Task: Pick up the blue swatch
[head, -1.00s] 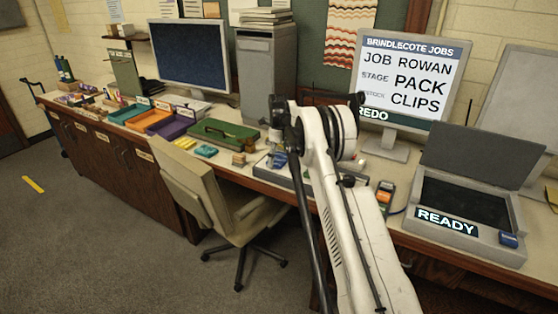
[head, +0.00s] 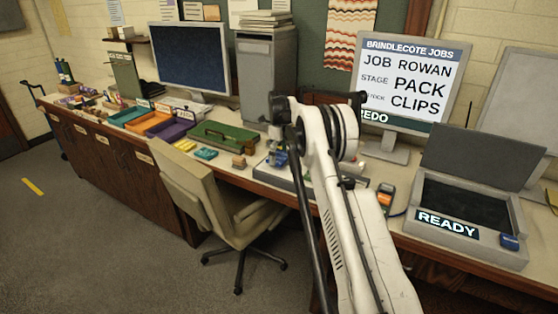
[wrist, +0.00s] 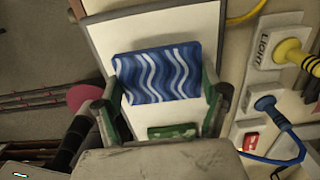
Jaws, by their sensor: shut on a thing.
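The blue swatch (wrist: 157,73), a card with wavy white and pale blue stripes, lies between the two fingers of my gripper (wrist: 162,96) in the wrist view. The fingers have green inner sides and press on its left and right edges. Behind it is a white panel with a grey rim (wrist: 150,14); I cannot tell whether the swatch touches it. A small green patterned piece (wrist: 172,131) shows on the panel below the swatch. In the head view my arm largely hides the gripper, and a bit of blue shows beside the arm.
In the head view a grey lidded case (head: 471,247) marked READY stands right, a monitor (head: 403,80) behind, and a green tray (head: 221,135) left.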

